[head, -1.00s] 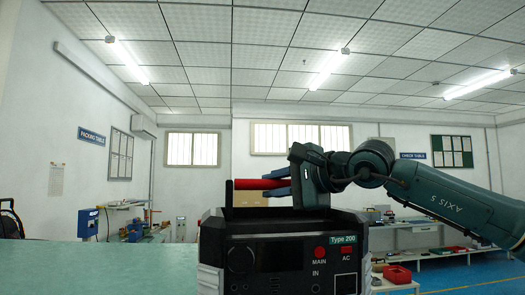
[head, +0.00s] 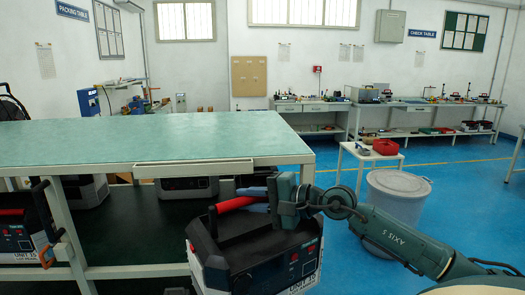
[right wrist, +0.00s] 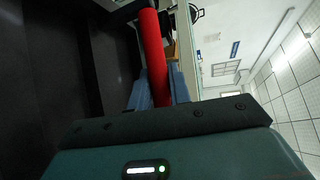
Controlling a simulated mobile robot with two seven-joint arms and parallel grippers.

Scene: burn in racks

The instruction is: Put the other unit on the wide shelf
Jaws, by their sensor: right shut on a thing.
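A black and grey unit (head: 255,255) with a red carry handle (head: 237,203) hangs from my right gripper (head: 268,198) in the head view. The gripper's blue fingers are shut on the handle, and the red bar shows between them in the right wrist view (right wrist: 155,60). The unit is tilted, its front with red buttons facing right. The wide dark shelf (head: 130,230) lies under the green-topped table (head: 130,145). I cannot tell whether the unit is over this shelf. My left gripper is not in view.
Another unit (head: 25,235) is at the shelf's left, and more units (head: 185,188) stand farther back. The middle of the shelf looks bare. A table leg (head: 70,240) and the tabletop's front edge bound the opening. A grey bin (head: 395,205) stands at the right.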

